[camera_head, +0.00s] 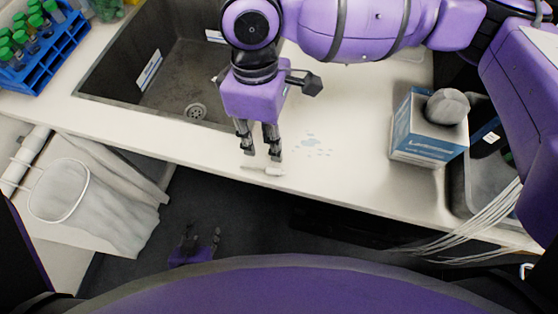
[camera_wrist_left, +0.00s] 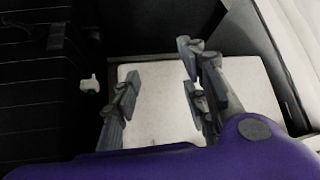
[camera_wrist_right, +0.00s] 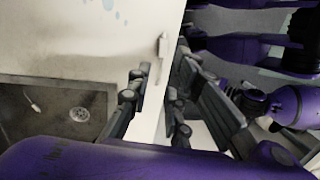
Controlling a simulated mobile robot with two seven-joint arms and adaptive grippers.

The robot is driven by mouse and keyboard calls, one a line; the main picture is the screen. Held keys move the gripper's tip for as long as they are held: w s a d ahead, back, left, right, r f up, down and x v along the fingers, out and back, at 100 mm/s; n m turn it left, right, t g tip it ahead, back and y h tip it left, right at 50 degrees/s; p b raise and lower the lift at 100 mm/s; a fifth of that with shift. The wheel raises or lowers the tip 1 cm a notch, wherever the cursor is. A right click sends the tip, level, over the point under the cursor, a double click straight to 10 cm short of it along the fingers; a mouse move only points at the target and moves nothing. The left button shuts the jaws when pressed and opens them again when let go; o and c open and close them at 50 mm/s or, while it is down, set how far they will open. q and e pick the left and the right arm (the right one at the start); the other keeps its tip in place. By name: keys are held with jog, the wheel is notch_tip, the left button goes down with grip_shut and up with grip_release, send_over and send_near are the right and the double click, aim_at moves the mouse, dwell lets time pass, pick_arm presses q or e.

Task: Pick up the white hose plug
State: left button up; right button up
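The white hose plug (camera_head: 262,170) lies flat on the light counter close to its front edge. In the right wrist view the white plug (camera_wrist_right: 162,46) shows near the counter edge, ahead of the fingers. My right gripper (camera_head: 261,153) is open and empty, pointing down just above the plug. In the right wrist view its fingers (camera_wrist_right: 155,85) are spread apart. My left gripper (camera_head: 201,238) is low in front of the counter, over the dark floor, open and empty. The left wrist view shows its spread fingers (camera_wrist_left: 158,68) too.
A sink (camera_head: 160,65) with a drain is behind left. A blue tube rack (camera_head: 45,50) stands at far left. A blue-white box (camera_head: 428,130) is on the right. A white-lined bin (camera_head: 100,215) stands at front left. A small pale item (camera_wrist_left: 90,85) shows in the left wrist view.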

aim_at(271, 169)
jog(key=shift+m, duration=0.3)
jog(key=f, duration=0.2)
jog(key=s+f, duration=0.1)
jog(key=f, duration=0.4)
jog(key=shift+s+d+f, duration=0.3)
jog(key=shift+d, duration=0.05)
grip_shut()
